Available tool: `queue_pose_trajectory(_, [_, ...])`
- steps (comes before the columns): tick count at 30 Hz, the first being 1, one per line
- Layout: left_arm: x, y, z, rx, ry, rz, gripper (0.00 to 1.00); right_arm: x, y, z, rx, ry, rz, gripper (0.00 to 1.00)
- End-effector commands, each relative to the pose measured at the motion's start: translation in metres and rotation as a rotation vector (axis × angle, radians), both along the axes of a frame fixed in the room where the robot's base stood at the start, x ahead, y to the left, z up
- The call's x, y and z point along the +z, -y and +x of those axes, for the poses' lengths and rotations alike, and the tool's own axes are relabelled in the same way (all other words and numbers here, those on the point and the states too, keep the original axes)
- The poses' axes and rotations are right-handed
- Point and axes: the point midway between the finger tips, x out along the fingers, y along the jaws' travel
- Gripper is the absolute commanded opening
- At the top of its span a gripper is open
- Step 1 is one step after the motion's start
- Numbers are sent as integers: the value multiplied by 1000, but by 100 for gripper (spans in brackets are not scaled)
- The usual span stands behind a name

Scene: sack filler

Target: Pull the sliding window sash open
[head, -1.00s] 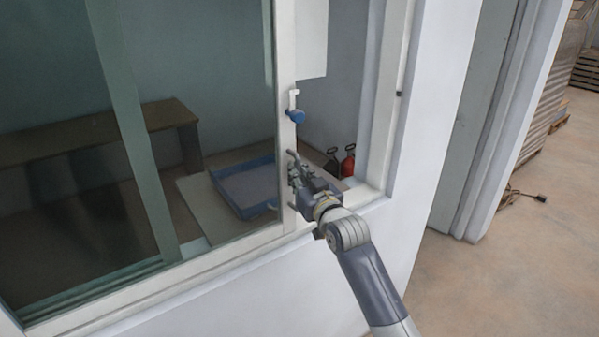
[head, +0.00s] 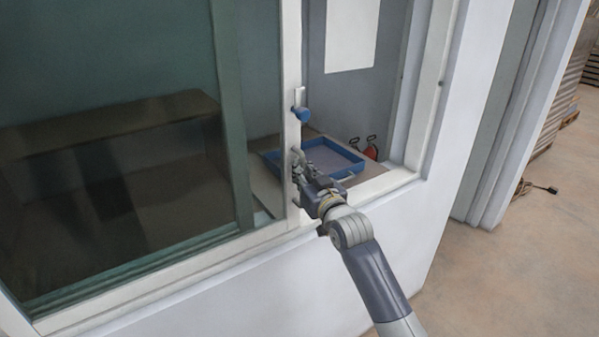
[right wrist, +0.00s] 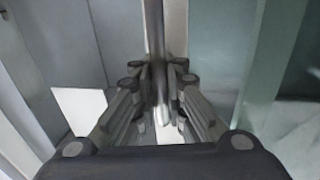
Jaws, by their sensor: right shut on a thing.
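The sliding window sash (head: 291,65) is a glass pane with a white upright edge, standing partly open, with a gap between that edge and the white right jamb (head: 432,90). My right gripper (head: 299,170) is shut on the sash's upright pull handle (head: 297,155), below the latch. In the right wrist view the fingers (right wrist: 160,90) close around the grey handle bar (right wrist: 156,30). The fingers partly hide the handle. My left gripper is not in view.
A dark bench (head: 110,120) shows behind the glass. The floor (head: 510,250) at right is mostly clear.

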Motion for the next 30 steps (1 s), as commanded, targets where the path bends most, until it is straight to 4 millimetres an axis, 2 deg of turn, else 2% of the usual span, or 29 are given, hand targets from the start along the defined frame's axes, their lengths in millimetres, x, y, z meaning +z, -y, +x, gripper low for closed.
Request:
queue_pose_trajectory(1, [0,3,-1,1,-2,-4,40,-5,2,0,-3,-7,-6,0])
queue_pose_trajectory(6, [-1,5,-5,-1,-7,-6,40,-6,3,0,-4,-9,-5,0])
queue_pose_trajectory(9, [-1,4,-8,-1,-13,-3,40,-6,3,0,-4,-8,-5,26])
queue_pose_trajectory(10, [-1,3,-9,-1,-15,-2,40,-5,2,0,-4,-7,-3,30])
queue_pose_trajectory(23, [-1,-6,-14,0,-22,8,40,-2,3,-3,-2,-2,0,30])
queue_pose_trajectory(30, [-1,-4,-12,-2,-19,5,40,-3,16,-30,-3,-2,0,30])
